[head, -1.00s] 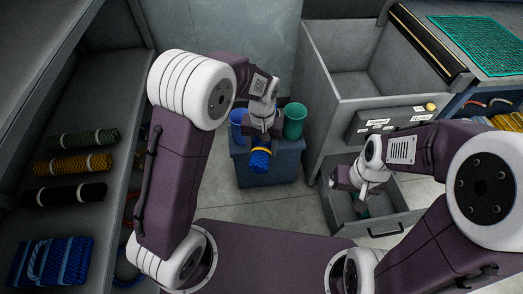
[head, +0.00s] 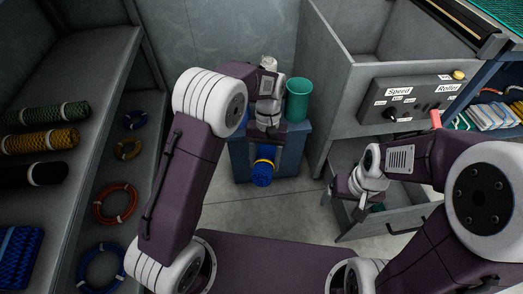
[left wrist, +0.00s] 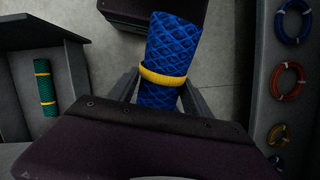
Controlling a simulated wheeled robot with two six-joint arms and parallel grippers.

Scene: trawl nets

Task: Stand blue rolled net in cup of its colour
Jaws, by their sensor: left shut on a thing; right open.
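The blue rolled net (head: 262,174) with a yellow band is held in my left gripper (head: 266,146) and hangs below it, in front of the blue stand (head: 294,163). In the left wrist view the net (left wrist: 170,45) lies between the fingers, its yellow band close to them. A green cup (head: 298,100) stands upright on the stand, just right of the gripper. The blue cup is hidden behind my left arm. My right gripper (head: 360,207) is open over the drawer at the right.
A green rolled net lies in the drawer (head: 390,226) and shows in the left wrist view (left wrist: 44,88). The shelf (head: 68,190) at left holds several rolled nets, with rope coils (head: 116,204) beneath. A grey cabinet with a control panel (head: 410,98) stands right.

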